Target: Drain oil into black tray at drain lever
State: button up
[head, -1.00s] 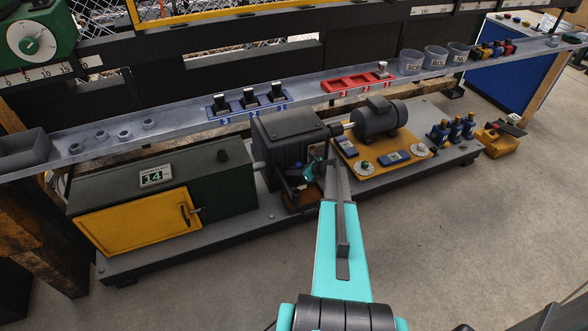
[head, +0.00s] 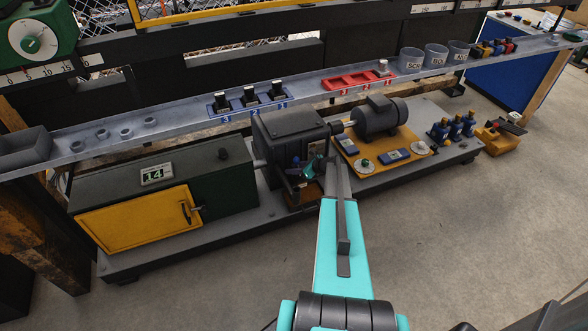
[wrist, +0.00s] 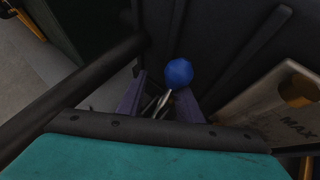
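A blue ball knob (wrist: 179,72) shows in the wrist view just beyond my gripper (wrist: 160,98). A thin metallic rod, likely the drain lever (wrist: 157,103), runs from below the knob down between my two fingers. The fingers stand apart with a gap around the rod; I cannot tell whether either touches it. In the head view, my gripper (head: 311,172) is low at the front of the dark gearbox housing (head: 288,133), and my arm hides part of that area. I cannot make out the black tray clearly in either view.
A round dark bar (wrist: 75,90) crosses the left of the wrist view. A pale gauge plate marked MAX (wrist: 285,105) stands close on the right. In the head view, a motor (head: 380,118) is right of the housing and a yellow-fronted cabinet (head: 135,222) left. The front floor is clear.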

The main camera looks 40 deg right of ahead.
jog(key=shift+r, duration=0.1)
jog(key=v, duration=1.3)
jog(key=shift+s+p, duration=0.3)
jog(key=shift+p, duration=0.15)
jog(key=shift+d+r, duration=0.15)
dwell(0.3)
dwell(0.5)
